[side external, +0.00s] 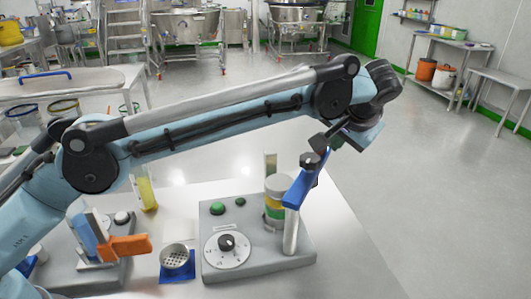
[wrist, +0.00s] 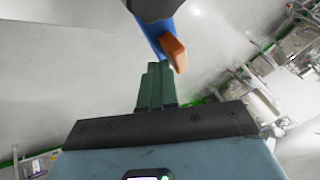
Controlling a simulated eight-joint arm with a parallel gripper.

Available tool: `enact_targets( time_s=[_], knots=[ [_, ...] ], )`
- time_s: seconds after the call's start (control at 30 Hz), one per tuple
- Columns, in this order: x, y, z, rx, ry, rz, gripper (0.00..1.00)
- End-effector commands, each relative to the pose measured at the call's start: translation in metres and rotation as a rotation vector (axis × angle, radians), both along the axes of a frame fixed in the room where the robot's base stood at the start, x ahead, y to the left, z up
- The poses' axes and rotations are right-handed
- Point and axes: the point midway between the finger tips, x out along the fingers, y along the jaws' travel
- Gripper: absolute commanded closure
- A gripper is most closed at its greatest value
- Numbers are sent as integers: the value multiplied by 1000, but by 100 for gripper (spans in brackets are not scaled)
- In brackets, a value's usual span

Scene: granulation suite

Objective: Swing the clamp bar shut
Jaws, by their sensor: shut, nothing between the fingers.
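The blue clamp bar (side external: 302,185) sits on top of a silver post (side external: 290,232) at the right of a grey base (side external: 260,268). It slants up and to the right, with a dark knob (side external: 310,160) near its upper end. A banded jar (side external: 277,190) stands behind the post, partly hidden by the bar. My gripper (side external: 322,143) is at the bar's upper end. In the wrist view my green fingers (wrist: 155,72) are together and empty, close to the bar (wrist: 155,38) and its orange end (wrist: 174,53). I cannot tell whether they touch it.
The tabletop right of the base is clear.

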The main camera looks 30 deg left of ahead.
Motion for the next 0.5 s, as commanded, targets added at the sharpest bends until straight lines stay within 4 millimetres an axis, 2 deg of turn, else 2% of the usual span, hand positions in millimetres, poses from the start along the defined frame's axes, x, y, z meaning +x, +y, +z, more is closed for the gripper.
enact_targets(
  time_s=[0.07,0.5],
  knots=[
    [0,7,0,0,1,1,100],
    [-2,51,0,1,-1,296,100]
  ],
)
